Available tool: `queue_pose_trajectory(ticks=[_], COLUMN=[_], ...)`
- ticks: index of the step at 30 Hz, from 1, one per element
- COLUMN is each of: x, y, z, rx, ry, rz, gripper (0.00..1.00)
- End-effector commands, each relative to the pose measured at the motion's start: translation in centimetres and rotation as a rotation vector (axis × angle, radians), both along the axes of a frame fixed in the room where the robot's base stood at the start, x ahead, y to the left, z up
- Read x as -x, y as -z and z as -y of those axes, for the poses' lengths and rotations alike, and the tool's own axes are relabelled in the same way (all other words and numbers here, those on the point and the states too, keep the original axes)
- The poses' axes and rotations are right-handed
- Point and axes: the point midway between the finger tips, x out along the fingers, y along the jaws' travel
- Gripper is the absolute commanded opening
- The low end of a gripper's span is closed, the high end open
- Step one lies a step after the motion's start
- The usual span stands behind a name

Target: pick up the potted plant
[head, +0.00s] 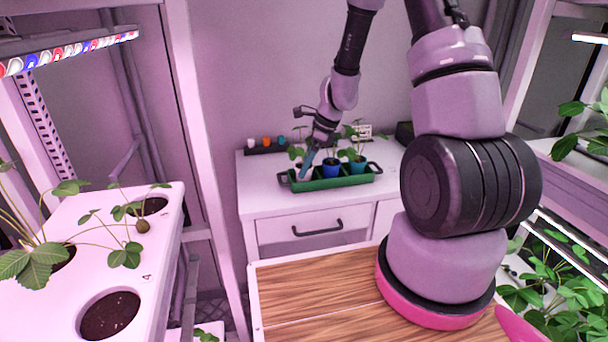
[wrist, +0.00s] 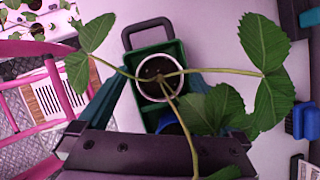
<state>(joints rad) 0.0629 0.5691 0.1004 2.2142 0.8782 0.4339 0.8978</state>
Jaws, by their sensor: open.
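A green tray (head: 335,182) with dark handles stands on the white cabinet in the head view and holds several potted strawberry plants. My gripper (head: 305,172) points down at the tray's left end, beside a blue pot (head: 331,170) and a teal pot (head: 357,166). In the wrist view a potted plant with a pale-rimmed pot (wrist: 160,98) shows dark soil and long stems with green leaves. It sits in the tray's end (wrist: 150,32), between the open teal fingers of my gripper (wrist: 155,85). Contact with the pot cannot be told. Leaves and the gripper body hide the blue pot partly.
Small coloured cups (head: 266,141) stand in a dark holder behind the tray. The cabinet top (head: 258,195) is clear in front of it. A white planter (head: 155,240) with plants is at left, a wood-topped surface (head: 320,290) in front, and leafy racks (head: 560,270) at right.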

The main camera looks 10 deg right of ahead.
Motion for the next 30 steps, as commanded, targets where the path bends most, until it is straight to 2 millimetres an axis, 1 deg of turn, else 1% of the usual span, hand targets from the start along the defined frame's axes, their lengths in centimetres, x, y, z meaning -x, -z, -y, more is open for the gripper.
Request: queue_pose_trajectory(ticks=[1, 2, 3, 5, 6, 8, 9, 14, 17, 20, 27, 30], x=[0.0, 0.0, 0.0, 0.0, 0.0, 0.0, 0.0, 0.0, 0.0, -0.1, -0.1, 0.0], y=[0.0, 0.0, 0.0, 0.0, 0.0, 0.0, 0.0, -0.1, -0.6, -2.0, -6.9, -8.5], z=[0.0, 0.0, 0.0, 0.0, 0.0, 0.0, 0.0, 0.0, -0.1, -0.1, -0.1, -0.1], rx=[0.000, 0.000, 0.000, 0.000, 0.000, 0.000, 0.000, 0.000, -0.001, 0.000, 0.000, -0.001], ry=[0.000, 0.000, 0.000, 0.000, 0.000, 0.000, 0.000, 0.000, -0.001, -0.002, -0.003, -0.002], rz=[0.000, 0.000, 0.000, 0.000, 0.000, 0.000, 0.000, 0.000, 0.002, 0.006, 0.006, 0.003], gripper=[1.00, 0.89, 0.73, 0.50, 0.35, 0.12, 0.10, 0.10, 0.10, 0.10, 0.10, 0.10])
